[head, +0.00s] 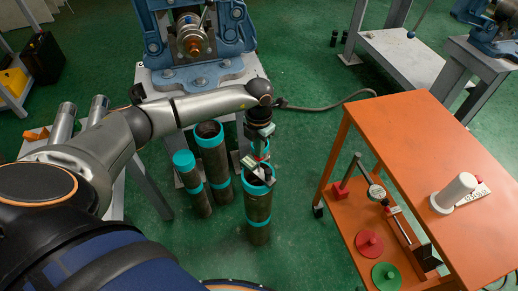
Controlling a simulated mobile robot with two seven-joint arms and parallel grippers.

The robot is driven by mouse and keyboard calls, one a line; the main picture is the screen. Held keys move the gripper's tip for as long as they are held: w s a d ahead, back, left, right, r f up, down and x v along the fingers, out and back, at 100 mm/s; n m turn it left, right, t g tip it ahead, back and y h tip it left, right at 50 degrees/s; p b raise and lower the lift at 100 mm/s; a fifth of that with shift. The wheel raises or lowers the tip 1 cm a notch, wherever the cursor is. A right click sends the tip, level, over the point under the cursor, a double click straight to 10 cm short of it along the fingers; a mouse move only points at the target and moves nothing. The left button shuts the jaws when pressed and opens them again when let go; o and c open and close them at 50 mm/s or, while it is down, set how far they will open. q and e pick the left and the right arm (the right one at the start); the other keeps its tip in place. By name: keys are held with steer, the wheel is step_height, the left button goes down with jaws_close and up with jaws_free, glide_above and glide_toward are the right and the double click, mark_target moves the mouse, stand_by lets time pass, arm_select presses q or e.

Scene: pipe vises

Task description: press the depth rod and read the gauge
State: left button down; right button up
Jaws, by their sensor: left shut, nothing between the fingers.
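My left gripper (261,168) is shut and points down at the mouth of the front dark pipe (258,218), which stands upright with teal bands. Small grey, black and red parts show at the fingertips over the pipe's rim. I cannot tell which belong to the gripper and which to a depth rod, or whether they touch the pipe. A round pale dial (376,192), which looks like a gauge, is on the orange cart's lower level, near a red-based stand (340,190). Its reading is too small to make out. My right gripper is not in view.
Two more teal-banded pipes (212,160) (192,186) stand left of the front pipe. A blue vise (160,30) on a grey stand is behind them. The orange cart (420,135) is at the right, with a white cylinder (455,190) on top and red (369,243) and green (386,276) discs below.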

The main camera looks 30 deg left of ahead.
arm_select(q)
step_height(320, 180, up, 2)
steer(key=shift+r+p, duration=0.25)
steer(key=shift+p, duration=0.55)
steer(key=shift+r+p, duration=0.75)
steer(key=shift+r, duration=0.5)
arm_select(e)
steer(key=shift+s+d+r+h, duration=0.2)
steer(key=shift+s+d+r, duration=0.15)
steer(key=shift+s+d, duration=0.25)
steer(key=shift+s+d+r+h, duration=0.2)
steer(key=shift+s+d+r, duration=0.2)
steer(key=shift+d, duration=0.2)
